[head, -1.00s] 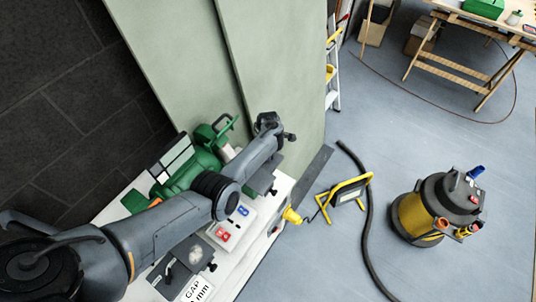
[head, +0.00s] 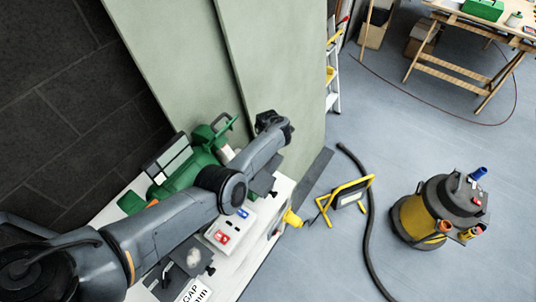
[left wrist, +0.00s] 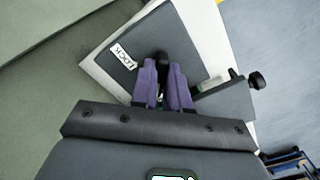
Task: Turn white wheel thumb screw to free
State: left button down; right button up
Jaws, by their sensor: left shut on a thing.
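My left gripper (left wrist: 166,88) shows in the left wrist view with two purple fingers shut on a small dark knob (left wrist: 162,58), which looks like the thumb screw. Much of the knob is hidden between the fingers. It sits by a dark grey plate (left wrist: 183,32) with a white label that seems to read LOCK. In the head view a white wheel (head: 227,153) shows on the green machine (head: 185,172), partly behind my left arm. The fingertips and the screw are hidden there. My right gripper is in neither view.
A black knob (left wrist: 257,80) on a dark bracket sticks out right of the gripper. A switch box (head: 229,229) with red and blue parts sits on the white bench. A yellow work lamp (head: 347,194) and a vacuum cleaner (head: 438,212) stand on the floor.

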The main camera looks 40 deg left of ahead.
pick_arm(q)
jog(key=c, duration=1.1)
grip_release()
notch_tip(320, 180, up, 11)
jog(key=p, duration=0.3)
jog(key=shift+f+p, duration=0.1)
jog(key=shift+p, duration=0.2)
jog(key=shift+f, duration=0.1)
